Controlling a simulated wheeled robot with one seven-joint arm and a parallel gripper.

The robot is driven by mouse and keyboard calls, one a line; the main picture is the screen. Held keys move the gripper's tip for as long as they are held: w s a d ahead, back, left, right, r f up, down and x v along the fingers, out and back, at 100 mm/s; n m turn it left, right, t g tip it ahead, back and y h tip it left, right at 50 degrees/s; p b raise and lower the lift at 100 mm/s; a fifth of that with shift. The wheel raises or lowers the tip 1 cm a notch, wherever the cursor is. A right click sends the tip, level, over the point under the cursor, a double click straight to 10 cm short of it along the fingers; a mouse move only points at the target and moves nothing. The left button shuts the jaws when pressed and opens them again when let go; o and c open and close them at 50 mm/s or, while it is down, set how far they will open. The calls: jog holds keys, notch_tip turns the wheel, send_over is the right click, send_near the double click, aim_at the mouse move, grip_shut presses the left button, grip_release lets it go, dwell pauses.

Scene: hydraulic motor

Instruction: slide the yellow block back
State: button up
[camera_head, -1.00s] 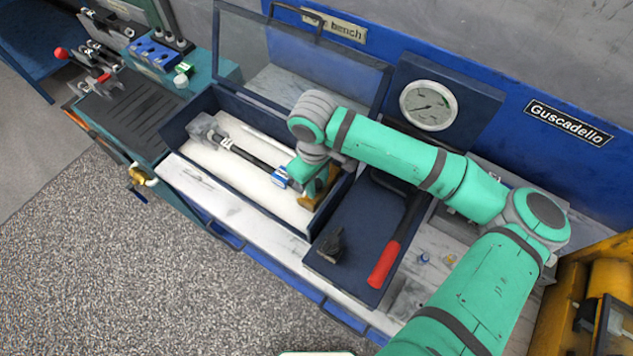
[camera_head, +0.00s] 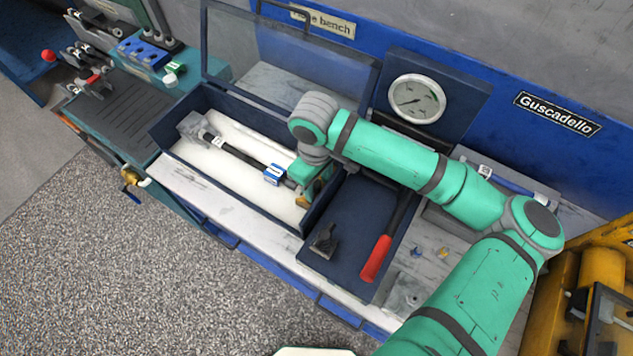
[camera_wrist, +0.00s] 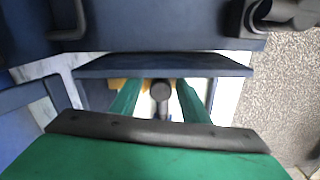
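The yellow block (camera_head: 302,201) is at the right end of the open blue tray (camera_head: 250,215), mostly hidden by my gripper (camera_head: 312,186). Small yellow parts of it show beyond my fingers in the wrist view (camera_wrist: 118,84). My gripper is down inside that end of the tray. In the wrist view my two green fingers (camera_wrist: 160,98) stand apart, with a dark round rod end (camera_wrist: 160,89) between them and light gaps on both sides. Contact with the yellow block cannot be made out. A black rod (camera_head: 243,155) with a blue-and-white block (camera_head: 274,174) lies along the tray.
The tray's raised clear lid (camera_head: 285,50) stands behind. To the right, a dark blue panel (camera_head: 345,225) carries a red-handled lever (camera_head: 376,258) and a small black part (camera_head: 323,240). A pressure gauge (camera_head: 417,98) is behind my arm. Grey floor is open in front.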

jog(key=shift+a, duration=0.15)
jog(key=shift+r, duration=0.5)
notch_tip(320, 180, up, 10)
